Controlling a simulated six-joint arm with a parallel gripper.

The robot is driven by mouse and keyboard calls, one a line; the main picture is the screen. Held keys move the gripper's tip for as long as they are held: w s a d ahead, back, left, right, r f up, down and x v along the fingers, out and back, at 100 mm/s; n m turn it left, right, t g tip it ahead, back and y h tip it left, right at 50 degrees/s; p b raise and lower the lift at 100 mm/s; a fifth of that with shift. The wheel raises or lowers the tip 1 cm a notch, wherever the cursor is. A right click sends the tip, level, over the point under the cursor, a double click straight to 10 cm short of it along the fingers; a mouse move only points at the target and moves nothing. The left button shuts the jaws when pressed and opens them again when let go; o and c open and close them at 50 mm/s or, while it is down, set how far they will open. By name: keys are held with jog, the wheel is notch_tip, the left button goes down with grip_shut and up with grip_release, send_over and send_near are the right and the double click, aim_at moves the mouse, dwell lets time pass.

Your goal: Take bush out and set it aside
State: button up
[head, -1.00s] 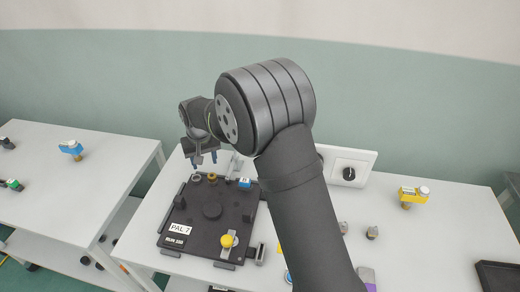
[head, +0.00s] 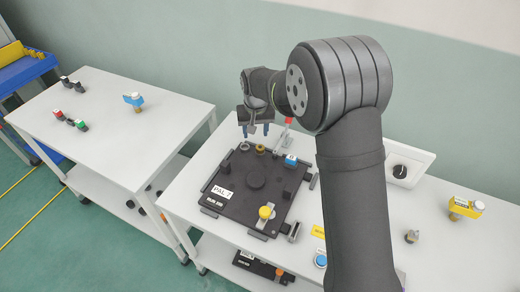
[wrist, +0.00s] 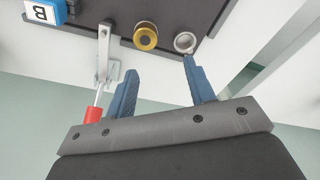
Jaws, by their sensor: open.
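Two small round parts sit at the far edge of the black pallet (head: 225,207) marked PAL 7. One is a brass-coloured bush (head: 261,149), the other a grey metal ring (head: 244,147); I cannot tell which one the task means. In the wrist view the brass bush (wrist: 146,36) and the grey ring (wrist: 185,42) stand side by side near the pallet edge. My gripper (head: 255,131) is open and empty, just behind and above them. In the wrist view its blue fingers (wrist: 160,67) point towards the two parts, apart from both.
A red-handled toggle clamp (wrist: 103,60) is beside the left finger. A blue-and-white block (head: 291,160) and a yellow knob (head: 266,212) are on the pallet. The left table (head: 95,115) has much bare surface.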

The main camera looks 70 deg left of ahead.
aim_at(260, 147)
jog(key=shift+o, duration=0.2)
jog(key=shift+o, duration=0.3)
jog(key=shift+r, duration=0.3)
notch_tip(260, 147, up, 11)
jog(key=d+n+h, duration=0.1)
jog(key=d+n, duration=0.1)
jog(key=n, duration=0.2)
jog(key=f, duration=1.1)
jog(key=w+f, duration=0.1)
jog(key=f, duration=0.4)
jog(key=shift+f, duration=0.35)
grip_shut()
jog(key=c, duration=0.8)
grip_release()
grip_shut()
